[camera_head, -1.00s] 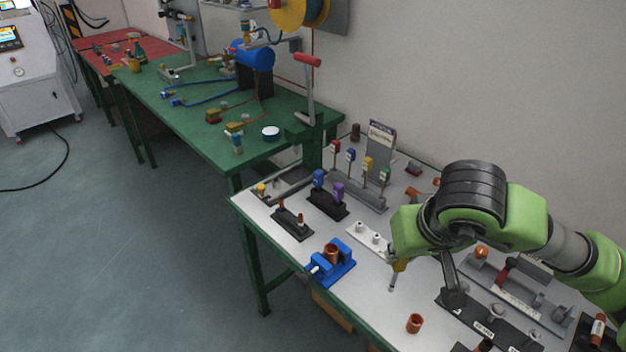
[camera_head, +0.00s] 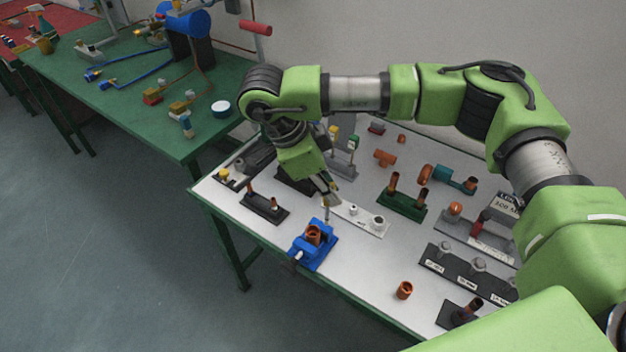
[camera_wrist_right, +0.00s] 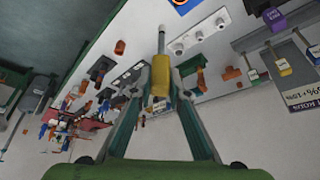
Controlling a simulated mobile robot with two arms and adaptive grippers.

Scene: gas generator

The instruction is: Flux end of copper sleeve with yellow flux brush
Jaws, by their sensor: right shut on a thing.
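A copper sleeve (camera_head: 314,234) stands upright in the blue vise (camera_head: 318,252) near the front edge of the white-topped table. My right gripper (camera_head: 326,186) is shut on the yellow flux brush (camera_wrist_right: 161,82), which points down with its tip just behind the vise. I cannot tell from the head view whether the tip is above or beside the sleeve, but it looks apart from it. In the right wrist view the brush's grey tip reaches out beyond the fingers, and a bit of the blue vise (camera_wrist_right: 187,6) shows at the top edge. My left gripper is out of view.
A white holder (camera_head: 362,219) is right of the brush, and a black stand (camera_head: 264,208) is left of the vise. A loose copper piece (camera_head: 404,290) stands near the front edge. My right arm hides part of the table's back. Bare tabletop lies right of the vise.

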